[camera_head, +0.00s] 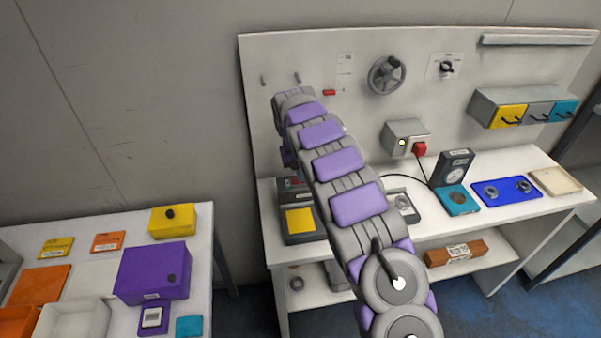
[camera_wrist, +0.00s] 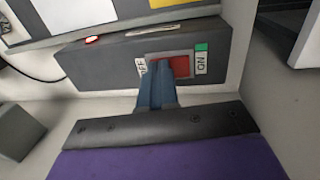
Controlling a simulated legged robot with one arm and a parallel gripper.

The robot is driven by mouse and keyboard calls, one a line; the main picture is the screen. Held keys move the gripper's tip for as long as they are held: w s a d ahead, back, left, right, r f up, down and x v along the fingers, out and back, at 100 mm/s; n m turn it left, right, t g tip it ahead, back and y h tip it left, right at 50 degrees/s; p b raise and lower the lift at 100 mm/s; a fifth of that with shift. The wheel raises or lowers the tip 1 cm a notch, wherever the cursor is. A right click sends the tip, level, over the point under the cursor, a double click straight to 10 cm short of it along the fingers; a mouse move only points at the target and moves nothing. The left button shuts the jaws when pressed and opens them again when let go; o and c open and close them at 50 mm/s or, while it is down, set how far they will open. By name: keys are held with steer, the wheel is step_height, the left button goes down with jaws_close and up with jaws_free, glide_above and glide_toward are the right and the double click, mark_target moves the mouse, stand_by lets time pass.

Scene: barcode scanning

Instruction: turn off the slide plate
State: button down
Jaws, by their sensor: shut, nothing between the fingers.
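The slide plate device (camera_head: 297,232) is a dark grey box with a yellow plate at the left end of the white workbench. In the wrist view its dark front face (camera_wrist: 110,62) fills the upper middle. A red rocker switch (camera_wrist: 165,55) sits there between an OFF label (camera_wrist: 140,66) on the left and an ON label (camera_wrist: 201,62) on the right. My gripper (camera_wrist: 178,68) is shut and empty, its tips in front of the switch and covering part of it. I cannot tell whether they touch it. In the head view my arm hides the gripper.
A small red light (camera_wrist: 92,39) shows on the device's left. Right of my arm stand a grey box with a red button (camera_head: 419,149), a dark gauge (camera_head: 455,166) and a blue tray (camera_head: 506,197). A side table with a purple box (camera_head: 150,275) is at left.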

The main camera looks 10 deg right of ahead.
steer(key=shift+s+d+y+p, duration=0.1)
steer(key=shift+y+p, duration=0.2)
steer(key=shift+p, duration=0.05)
steer(key=shift+d+f, duration=0.1)
steer(key=shift+f, duration=0.2)
steer(key=shift+a, duration=0.25)
